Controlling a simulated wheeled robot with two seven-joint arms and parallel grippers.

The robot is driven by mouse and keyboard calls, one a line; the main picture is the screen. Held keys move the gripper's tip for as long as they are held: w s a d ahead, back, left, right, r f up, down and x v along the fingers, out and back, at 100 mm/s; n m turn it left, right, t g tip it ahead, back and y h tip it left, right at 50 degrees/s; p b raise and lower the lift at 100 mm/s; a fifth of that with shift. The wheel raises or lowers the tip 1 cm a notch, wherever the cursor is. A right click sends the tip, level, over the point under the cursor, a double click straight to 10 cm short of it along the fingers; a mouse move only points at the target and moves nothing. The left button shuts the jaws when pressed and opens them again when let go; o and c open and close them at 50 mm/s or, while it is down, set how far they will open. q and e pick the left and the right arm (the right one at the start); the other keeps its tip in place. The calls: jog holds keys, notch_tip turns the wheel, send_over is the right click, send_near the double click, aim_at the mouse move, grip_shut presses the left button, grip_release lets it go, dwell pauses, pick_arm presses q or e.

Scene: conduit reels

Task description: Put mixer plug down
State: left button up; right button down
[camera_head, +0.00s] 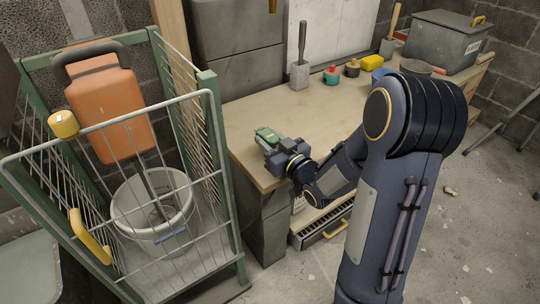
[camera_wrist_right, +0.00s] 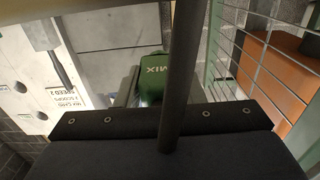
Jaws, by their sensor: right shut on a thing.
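The mixer plug (camera_head: 268,136) is a green block over the near left end of the wooden workbench (camera_head: 335,112). My right gripper (camera_head: 277,147) is shut on it. In the right wrist view the plug (camera_wrist_right: 154,76) shows green with the white letters MIX, beyond the dark gripper body, and a dark upright bar partly covers it. I cannot tell whether the plug touches the bench top. My left gripper is not in view.
A green-framed wire cage (camera_head: 213,150) holds an orange container (camera_head: 110,105) and a bucket (camera_head: 150,205) left of the bench. The bench's middle is largely clear.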

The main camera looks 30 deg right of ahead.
jog(key=shift+w+d+f, duration=0.2)
jog(key=shift+w+f, duration=0.15)
jog(key=shift+f, duration=0.1)
jog(key=f, duration=0.1)
jog(key=f+b, duration=0.2)
jog(key=f, duration=0.1)
jog(key=shift+w+d, duration=0.15)
jog(key=shift+w, duration=0.1)
jog(key=shift+r, duration=0.15)
